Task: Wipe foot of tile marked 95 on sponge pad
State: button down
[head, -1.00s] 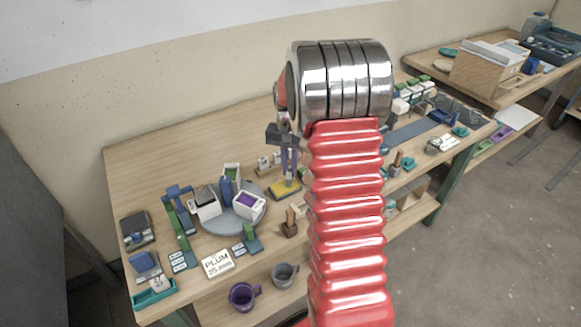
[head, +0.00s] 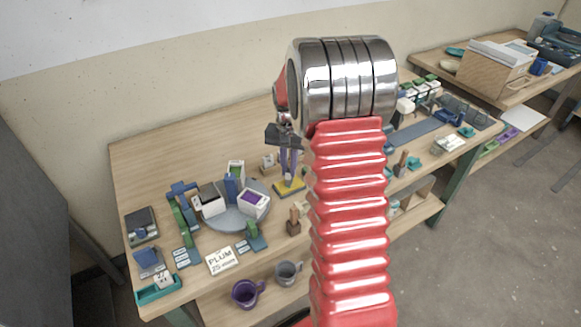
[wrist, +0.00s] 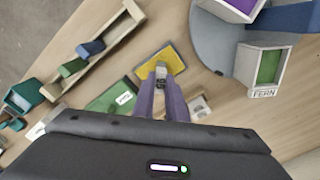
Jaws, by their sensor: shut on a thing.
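My gripper (head: 288,168) has two purple fingers and is above the yellow sponge pad (head: 291,189), which lies on a dark base on the bench. In the wrist view, the fingertips (wrist: 161,78) are shut on a small pale tile (wrist: 161,68). The tile has a dark mark that is too small to read. Its lower end is over the yellow pad (wrist: 150,63); I cannot tell whether it touches the pad.
A round grey turntable (head: 229,219) with several glaze buckets stands left of the pad. A PLUM card (head: 222,261) lies at the front. In the wrist view, a wooden rack (wrist: 112,38) and a FERN bucket (wrist: 262,70) flank the pad.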

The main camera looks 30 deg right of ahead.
jog(key=shift+a, duration=0.15)
jog(key=shift+a, duration=0.75)
jog(key=shift+d, duration=0.1)
jog(key=shift+d, duration=0.8)
jog(key=shift+d, duration=0.1)
jog(key=shift+d, duration=0.8)
jog(key=shift+s, duration=0.1)
jog(key=shift+a, duration=0.15)
jog(key=shift+a, duration=0.8)
